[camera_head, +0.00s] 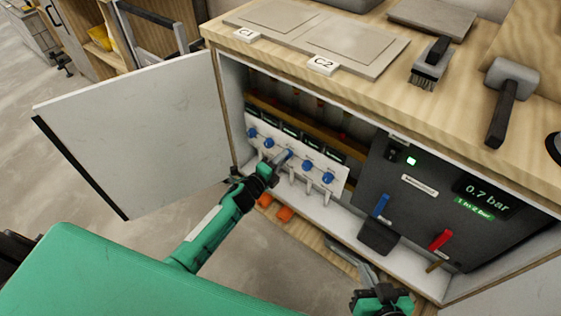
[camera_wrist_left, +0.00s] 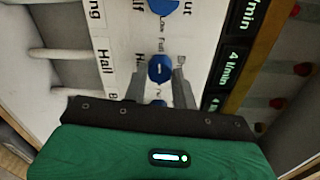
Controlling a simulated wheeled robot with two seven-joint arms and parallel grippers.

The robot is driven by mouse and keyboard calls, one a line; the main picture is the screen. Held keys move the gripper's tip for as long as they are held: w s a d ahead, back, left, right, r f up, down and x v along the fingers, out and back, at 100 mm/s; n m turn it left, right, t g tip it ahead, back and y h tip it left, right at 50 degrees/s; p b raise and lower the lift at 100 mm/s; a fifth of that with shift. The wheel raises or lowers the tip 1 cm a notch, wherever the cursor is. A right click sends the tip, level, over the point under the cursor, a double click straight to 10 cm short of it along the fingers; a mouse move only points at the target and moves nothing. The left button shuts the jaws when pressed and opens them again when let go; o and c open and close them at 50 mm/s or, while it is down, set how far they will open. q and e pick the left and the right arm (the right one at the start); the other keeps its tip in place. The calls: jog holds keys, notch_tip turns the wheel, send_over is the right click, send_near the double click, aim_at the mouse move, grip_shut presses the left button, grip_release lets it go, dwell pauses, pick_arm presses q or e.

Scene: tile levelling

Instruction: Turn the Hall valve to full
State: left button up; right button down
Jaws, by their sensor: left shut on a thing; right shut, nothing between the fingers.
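The Hall valve is a round blue knob (camera_wrist_left: 161,68) with a light mark on its face. It lines up with the label "Hall" (camera_wrist_left: 105,66) in the left wrist view. In the head view it is the middle blue knob (camera_head: 288,154) in the row. My left gripper (camera_head: 277,160) reaches into the open cabinet, with its fingers on either side of this knob and shut on it. Small position words sit by the knobs, partly hidden by the fingers. My right gripper (camera_head: 383,299) is shut and empty at the bottom of the head view.
Other blue knobs (camera_head: 328,178) sit close on both sides. A grey panel (camera_head: 408,215) has a blue lever (camera_head: 381,206), a red lever (camera_head: 440,239) and a display (camera_head: 487,197) reading 0.7 bar. The open white door (camera_head: 135,130) stands left of my arm.

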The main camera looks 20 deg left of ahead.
pick_arm(q)
jog(key=shift+f+m, duration=0.1)
jog(key=shift+m, duration=0.3)
pick_arm(e)
jog(key=shift+a+r, duration=0.1)
jog(key=shift+a, duration=0.15)
pick_arm(q)
jog(key=o, duration=1)
jog(key=shift+c, duration=0.2)
jog(key=shift+s, duration=0.1)
jog(key=p+v, duration=0.1)
jog(key=v, duration=1.2)
jog(key=shift+s, duration=0.3)
pick_arm(e)
jog(key=d, duration=0.1)
jog(key=g, duration=0.1)
jog(key=d+h, duration=0.1)
jog(key=shift+s+d+f+g, duration=0.2)
jog(key=shift+d+f+g, duration=0.05)
jog(key=shift+d+g, duration=0.15)
pick_arm(q)
jog(key=shift+a, duration=0.15)
pick_arm(e)
jog(key=shift+a, duration=0.1)
